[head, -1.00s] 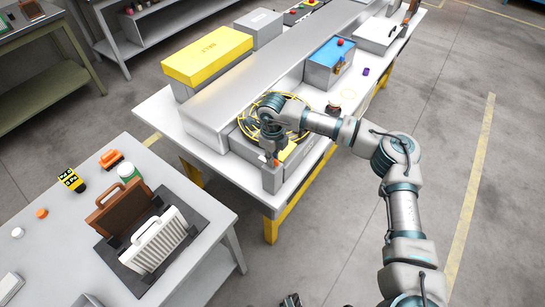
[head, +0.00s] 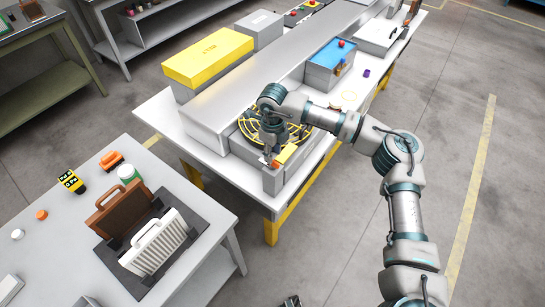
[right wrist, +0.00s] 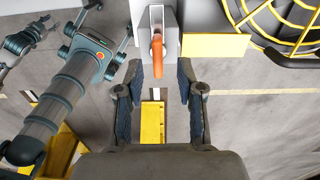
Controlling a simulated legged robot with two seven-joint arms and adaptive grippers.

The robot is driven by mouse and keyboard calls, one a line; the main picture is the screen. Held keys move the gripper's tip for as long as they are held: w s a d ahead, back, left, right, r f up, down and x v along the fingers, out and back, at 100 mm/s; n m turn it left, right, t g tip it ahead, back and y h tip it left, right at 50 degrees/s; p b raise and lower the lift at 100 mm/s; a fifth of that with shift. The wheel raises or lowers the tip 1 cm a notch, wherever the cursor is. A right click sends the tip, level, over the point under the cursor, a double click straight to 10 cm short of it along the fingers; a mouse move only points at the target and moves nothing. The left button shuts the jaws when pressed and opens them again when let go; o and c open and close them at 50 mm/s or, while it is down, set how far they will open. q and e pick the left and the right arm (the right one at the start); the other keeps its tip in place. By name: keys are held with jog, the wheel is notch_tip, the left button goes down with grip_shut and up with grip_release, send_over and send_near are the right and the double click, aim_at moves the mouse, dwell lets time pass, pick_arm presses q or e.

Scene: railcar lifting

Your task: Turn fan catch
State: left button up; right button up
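The fan (head: 290,128), with a round yellow wire guard, sits in a grey housing on the white table. It also shows at the upper right of the right wrist view (right wrist: 292,22). The orange catch (right wrist: 157,48) hangs on a grey block, beside a yellow plate (right wrist: 215,46). My right gripper (head: 270,160) is at the catch in the head view, which it partly hides. In the right wrist view its fingers (right wrist: 158,78) are apart, with the catch just ahead, centred between the tips. A dark bit at the head view's bottom edge may be my left gripper (head: 289,301); its state is unclear.
A blue-topped box (head: 331,64) stands behind the fan on the white table (head: 172,122). A long grey beam (head: 250,80) and a yellow box (head: 208,57) lie behind. A nearer table holds a brown case (head: 122,207) and a white case (head: 155,243).

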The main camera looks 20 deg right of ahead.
notch_tip(320, 180, up, 8)
jog(key=shift+r, duration=0.25)
jog(key=shift+w+a, duration=0.1)
